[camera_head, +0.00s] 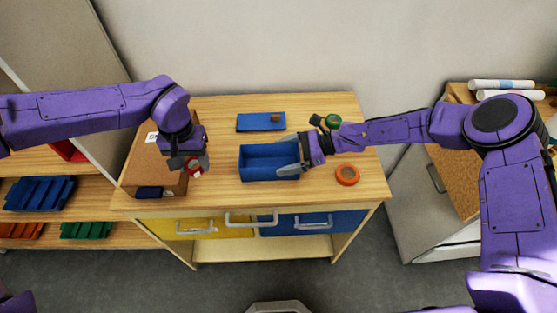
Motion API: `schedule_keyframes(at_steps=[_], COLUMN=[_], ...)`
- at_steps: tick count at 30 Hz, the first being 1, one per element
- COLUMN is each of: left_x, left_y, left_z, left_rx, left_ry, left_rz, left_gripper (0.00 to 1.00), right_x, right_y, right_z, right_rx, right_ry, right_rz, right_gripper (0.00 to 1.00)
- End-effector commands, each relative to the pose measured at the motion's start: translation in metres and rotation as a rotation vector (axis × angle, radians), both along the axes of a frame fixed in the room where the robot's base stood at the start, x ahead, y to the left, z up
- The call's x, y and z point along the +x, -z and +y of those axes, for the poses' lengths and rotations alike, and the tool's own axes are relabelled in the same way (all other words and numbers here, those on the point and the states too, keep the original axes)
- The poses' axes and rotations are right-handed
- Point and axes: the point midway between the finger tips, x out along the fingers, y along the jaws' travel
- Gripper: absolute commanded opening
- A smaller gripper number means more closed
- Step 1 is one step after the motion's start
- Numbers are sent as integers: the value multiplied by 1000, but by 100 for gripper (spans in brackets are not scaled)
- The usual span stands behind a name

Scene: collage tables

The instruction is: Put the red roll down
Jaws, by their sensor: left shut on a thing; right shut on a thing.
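The red roll (195,170) is at my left gripper (189,163), which is shut on it near the right edge of the brown cardboard box (142,175). The gripper partly covers the roll, and I cannot tell whether the roll touches the table. My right gripper (293,152) is shut on the right wall of the open blue bin (268,176), which looks empty and appears to rest on the wooden table (225,112).
A flat blue tray (252,123) with a small brown object lies behind the bin. A green roll (333,121) and an orange roll (347,175) lie to the right. Drawers with handles (251,220) front the table. Bare tabletop shows between box and bin.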

Motion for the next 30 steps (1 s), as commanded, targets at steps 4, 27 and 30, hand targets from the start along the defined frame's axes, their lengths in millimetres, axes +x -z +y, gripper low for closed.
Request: schedule_keyframes(at_steps=[4, 27, 30], left_x=[11, 61, 62], left_y=[11, 31, 47], left_z=[-44, -174, -174], left_rx=[2, 1, 0], left_ry=[60, -237, -237], left_rz=[2, 3, 1], left_gripper=[20, 20, 20], right_x=[0, 0, 0], right_y=[0, 0, 0], right_z=[0, 0, 0], right_rx=[0, 0, 0], right_ry=[0, 0, 0], right_rz=[0, 0, 0], right_gripper=[62, 62, 62])
